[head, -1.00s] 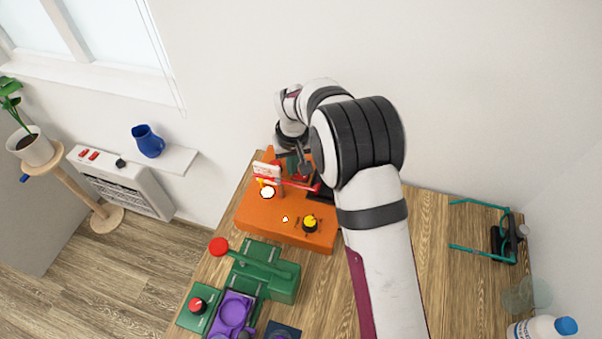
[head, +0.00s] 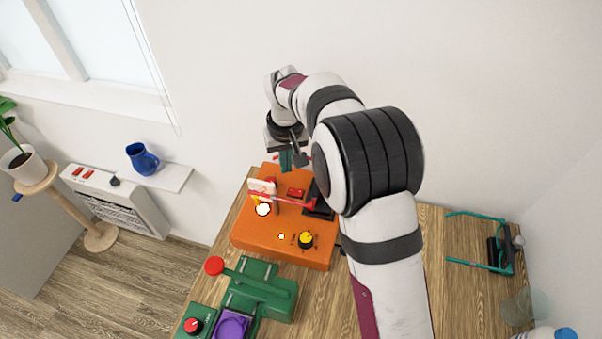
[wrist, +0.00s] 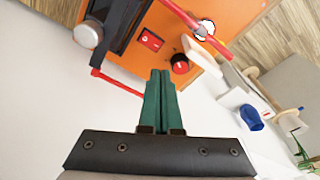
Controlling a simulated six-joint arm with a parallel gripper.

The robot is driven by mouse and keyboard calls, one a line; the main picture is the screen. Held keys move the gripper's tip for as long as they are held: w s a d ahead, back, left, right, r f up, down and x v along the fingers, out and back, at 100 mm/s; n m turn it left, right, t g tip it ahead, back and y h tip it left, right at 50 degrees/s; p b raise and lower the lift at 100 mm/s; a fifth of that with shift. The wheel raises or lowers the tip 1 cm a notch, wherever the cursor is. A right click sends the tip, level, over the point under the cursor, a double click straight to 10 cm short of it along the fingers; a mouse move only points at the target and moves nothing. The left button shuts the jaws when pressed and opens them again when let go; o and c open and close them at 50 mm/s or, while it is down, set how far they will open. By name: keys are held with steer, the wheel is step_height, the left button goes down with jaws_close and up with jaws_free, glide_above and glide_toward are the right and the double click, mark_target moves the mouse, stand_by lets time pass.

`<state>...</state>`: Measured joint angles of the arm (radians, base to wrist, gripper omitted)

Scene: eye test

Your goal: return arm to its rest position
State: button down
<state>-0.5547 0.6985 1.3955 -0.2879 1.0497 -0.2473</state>
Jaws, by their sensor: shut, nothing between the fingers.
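My gripper (wrist: 161,100) shows in the wrist view as two green fingers pressed together, with nothing between them. In the head view my gripper (head: 288,160) is at the back edge of an orange box (head: 262,232), and my arm partly hides it. The orange box also fills the top of the wrist view (wrist: 190,20). It carries red parts, a yellow-and-black knob (head: 306,239) and a white glowing spot (head: 263,209). I cannot tell whether the fingers touch the box.
A green device with a red ball lever (head: 262,285) stands in front of the orange box. A teal frame (head: 478,262) and a clear cup (head: 522,306) are on the right. A blue jug (head: 142,159) stands on a wall shelf. The table's right middle is clear.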

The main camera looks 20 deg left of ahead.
steer(key=s+d+r+m, duration=0.2)
steer(key=s+d+r, duration=0.15)
steer(key=d, duration=0.25)
steer(key=s+d+r+m, duration=0.2)
steer(key=s+d+r, duration=0.1)
steer(key=d+r, duration=0.15)
steer(key=s+d+m+g, duration=0.1)
steer(key=s+d+m, duration=0.2)
steer(key=s, duration=0.9)
steer(key=s+d+m+y, duration=0.1)
steer(key=s+d+m, duration=0.3)
steer(key=s+d, duration=0.5)
steer(key=s, duration=0.3)
steer(key=shift+d+r+m+g, duration=0.2)
steer(key=shift+d+m+g, duration=0.1)
steer(key=shift+d+g, duration=0.1)
